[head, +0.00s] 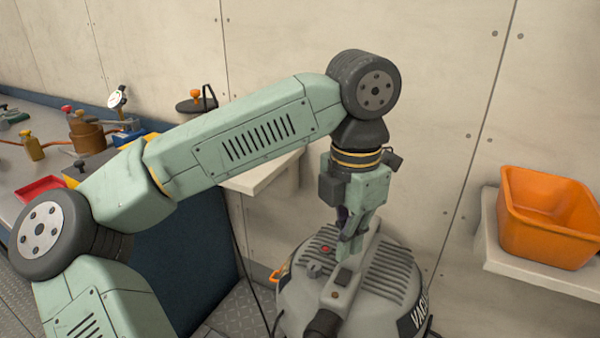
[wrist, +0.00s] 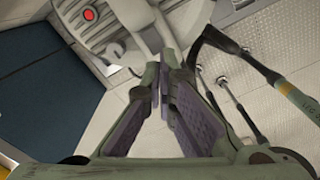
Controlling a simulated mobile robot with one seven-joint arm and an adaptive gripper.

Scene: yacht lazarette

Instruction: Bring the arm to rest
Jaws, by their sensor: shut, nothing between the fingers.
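My arm (head: 235,138) reaches across the head view from lower left to upper centre, bends at the far joint and points down. My gripper (head: 348,245) hangs at its end, in front of or just above the grey vacuum (head: 385,290) in this view. I cannot tell from the head view whether it touches the vacuum. In the wrist view the fingers of my gripper (wrist: 164,88) come together with nothing held between them. The vacuum's top with a red button (wrist: 89,14) shows beyond the fingertips.
An orange bin (head: 548,225) stands on a white shelf (head: 535,280) at right. A bench (head: 45,165) at left bears a red tray (head: 40,188) and several small fittings. A dark blue panel (head: 185,260) stands below it. A pale wall (head: 440,60) lies behind my arm.

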